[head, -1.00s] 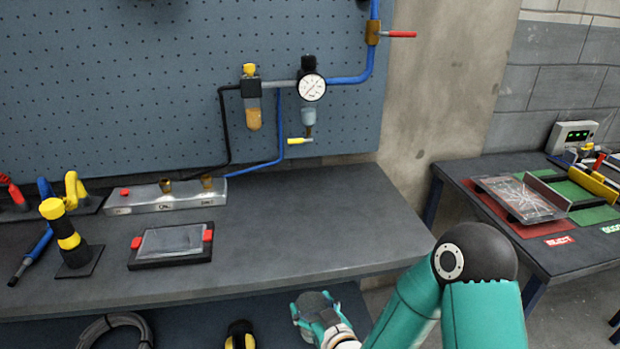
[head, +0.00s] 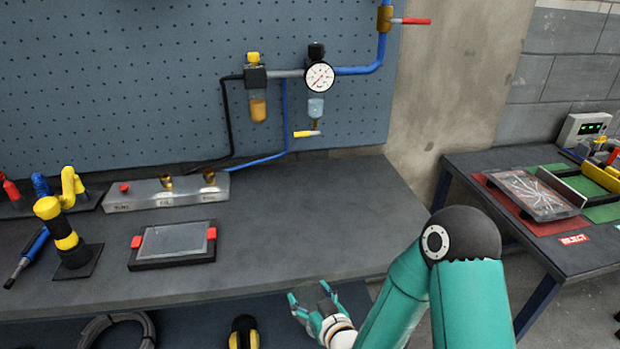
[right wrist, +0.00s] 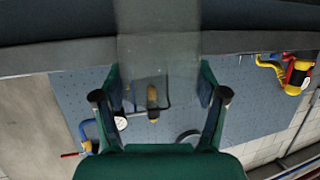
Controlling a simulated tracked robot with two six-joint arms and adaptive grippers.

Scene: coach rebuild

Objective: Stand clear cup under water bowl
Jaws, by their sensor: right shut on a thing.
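The water bowl (head: 316,108) is a small clear bluish bowl under the round gauge on the pegboard. A yellow-handled drain lever is just below it, above the bench. My right gripper (head: 316,304) is low, in front of the bench's front edge, well below and apart from the bowl. In the right wrist view the clear cup (right wrist: 158,50) is a see-through grey shape between the two fingers, which are shut on it. The cup can hardly be made out in the head view. My left gripper is not in view.
The grey bench (head: 310,215) is clear below the bowl. A metal block (head: 165,192) with brass cups, a framed tablet (head: 173,243) and a yellow-black tool (head: 62,233) stand to the left. An amber bowl (head: 258,108) hangs left of the gauge. A side table (head: 500,205) is at right.

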